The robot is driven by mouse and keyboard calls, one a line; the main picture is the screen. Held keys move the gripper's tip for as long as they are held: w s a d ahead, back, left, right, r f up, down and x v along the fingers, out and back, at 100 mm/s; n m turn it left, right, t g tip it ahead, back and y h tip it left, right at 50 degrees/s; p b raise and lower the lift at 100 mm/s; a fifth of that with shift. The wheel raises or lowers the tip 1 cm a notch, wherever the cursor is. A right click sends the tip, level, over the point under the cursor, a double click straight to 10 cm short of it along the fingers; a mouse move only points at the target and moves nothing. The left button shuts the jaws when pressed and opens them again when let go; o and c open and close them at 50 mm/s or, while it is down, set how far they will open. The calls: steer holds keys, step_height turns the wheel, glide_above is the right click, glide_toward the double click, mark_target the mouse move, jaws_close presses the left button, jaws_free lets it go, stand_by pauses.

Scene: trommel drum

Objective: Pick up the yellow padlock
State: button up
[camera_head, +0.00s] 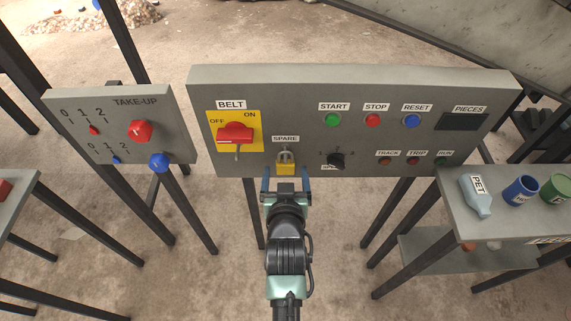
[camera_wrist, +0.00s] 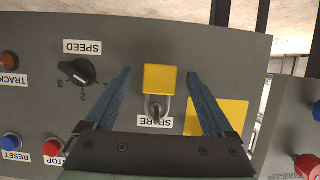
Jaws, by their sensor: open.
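The yellow padlock (camera_head: 285,168) hangs by its shackle on the grey control panel, below the SPARE label (camera_head: 285,139). In the wrist view, which is upside down, the padlock's yellow body (camera_wrist: 160,79) lies between my two blue fingers, with a gap on each side. Its metal shackle (camera_wrist: 156,106) points toward the SPARE label. My gripper (camera_head: 286,184) is open and empty, in front of and just below the padlock in the head view. It also shows in the wrist view (camera_wrist: 159,82). I cannot tell how far the fingertips are from the panel.
The control panel (camera_head: 300,80) carries a red BELT switch (camera_head: 235,133) left of the padlock and a black SPEED knob (camera_head: 336,160) to its right. A TAKE-UP panel (camera_head: 120,120) stands left. A shelf at right holds a PET bottle (camera_head: 477,196) and cups.

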jaws_close()
stand_by(0.5)
steer(key=shift+r, duration=0.1)
steer(key=shift+r, duration=0.4)
steer(key=s, duration=1.8)
steer(key=shift+r, duration=0.3)
steer(key=shift+r+p, duration=0.4)
steer(key=shift+p, duration=0.1)
steer(key=shift+s, duration=0.2)
steer(key=shift+s+p, duration=0.5)
steer(key=shift+s, duration=1.35)
